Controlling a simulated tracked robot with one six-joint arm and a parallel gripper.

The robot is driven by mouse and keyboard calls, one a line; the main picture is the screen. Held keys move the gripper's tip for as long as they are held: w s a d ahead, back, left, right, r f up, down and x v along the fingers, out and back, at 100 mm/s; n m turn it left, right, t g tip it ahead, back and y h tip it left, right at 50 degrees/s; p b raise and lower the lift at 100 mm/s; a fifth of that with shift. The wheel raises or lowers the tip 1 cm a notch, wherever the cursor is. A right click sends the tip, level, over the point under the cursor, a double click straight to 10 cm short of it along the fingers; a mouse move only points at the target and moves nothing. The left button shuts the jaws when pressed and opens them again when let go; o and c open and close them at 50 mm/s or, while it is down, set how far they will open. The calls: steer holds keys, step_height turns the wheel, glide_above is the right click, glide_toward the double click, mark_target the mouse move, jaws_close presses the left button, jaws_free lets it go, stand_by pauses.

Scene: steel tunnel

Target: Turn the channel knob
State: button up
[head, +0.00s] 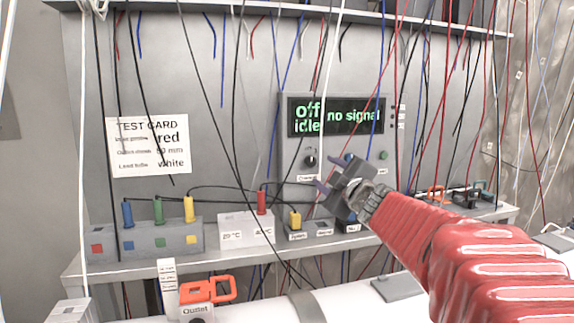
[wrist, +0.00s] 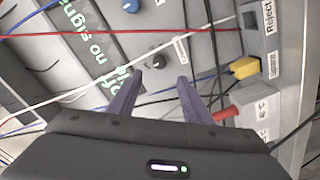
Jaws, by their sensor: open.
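The grey instrument box (head: 286,132) stands at the back of the shelf, its display (head: 338,117) reading "off", "idle" and "no signal". A black knob (head: 310,161) with a white pointer mark sits below the display; its label starts with "C" but is mostly unreadable. A blue knob (head: 348,157) is to its right, partly behind my gripper. My gripper (head: 329,173) is open and empty in front of the box. In the wrist view the black knob (wrist: 158,61) shows just beyond the gap between my open fingertips (wrist: 160,77), apparently apart from them. The blue knob (wrist: 131,6) shows farther up.
Loose cables hang around the box; a white cable (wrist: 90,85) crosses the wrist view. Below are a socket block with a yellow plug (head: 295,219), a red plug (head: 261,202) and a block with several coloured plugs (head: 158,209). A test card (head: 150,146) hangs left.

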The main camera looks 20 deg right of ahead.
mark_target(311, 162)
steer(key=shift+w, duration=5.1)
steer(key=shift+d, duration=0.1)
steer(key=c, duration=1.1)
